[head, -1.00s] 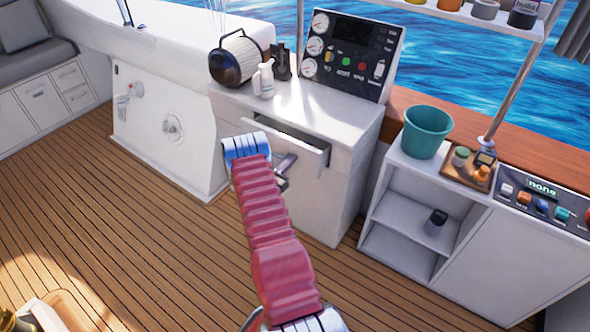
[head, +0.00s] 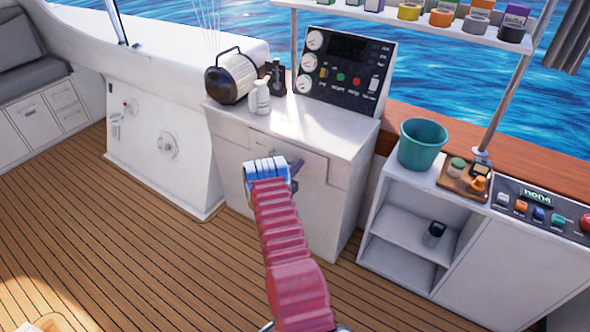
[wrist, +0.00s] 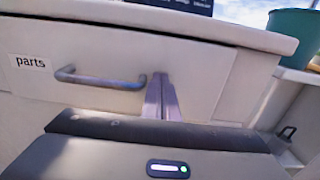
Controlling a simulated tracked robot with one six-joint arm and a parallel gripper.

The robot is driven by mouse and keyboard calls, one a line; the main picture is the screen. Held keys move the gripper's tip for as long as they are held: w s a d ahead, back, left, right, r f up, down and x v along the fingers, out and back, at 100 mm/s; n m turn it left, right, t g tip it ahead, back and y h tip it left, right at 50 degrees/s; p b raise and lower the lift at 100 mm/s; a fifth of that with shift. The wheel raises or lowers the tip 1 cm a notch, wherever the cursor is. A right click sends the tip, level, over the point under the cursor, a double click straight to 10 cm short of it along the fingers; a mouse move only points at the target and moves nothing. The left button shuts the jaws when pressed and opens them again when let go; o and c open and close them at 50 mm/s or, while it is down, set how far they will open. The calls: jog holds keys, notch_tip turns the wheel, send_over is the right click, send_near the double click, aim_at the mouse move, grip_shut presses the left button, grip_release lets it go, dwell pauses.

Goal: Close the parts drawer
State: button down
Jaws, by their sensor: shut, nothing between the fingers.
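The parts drawer (head: 287,152) is in the white cabinet below the gauge panel, and its front looks flush with the cabinet. In the wrist view the drawer front (wrist: 205,75) carries a "parts" label at the left and a grey bar handle (wrist: 100,80). My gripper (head: 297,165) is at the drawer front, partly hidden by my red arm in the head view. In the wrist view my gripper's fingers (wrist: 161,82) are shut and empty, just right of the handle, and seem to touch the drawer front.
A white bottle (head: 261,97) and a black-and-white cylinder (head: 229,77) stand on the cabinet top (head: 315,118). A teal bucket (head: 422,144) stands on the open shelf unit (head: 380,215) to the right. The wooden floor in front is clear.

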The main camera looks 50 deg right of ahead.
jog(key=shift+s+d+r, duration=0.2)
jog(key=shift+d+r, duration=0.05)
jog(key=shift+d, duration=0.25)
jog(key=a, duration=1.5)
jog(key=shift+s+f, duration=0.3)
jog(key=shift+s, duration=0.15)
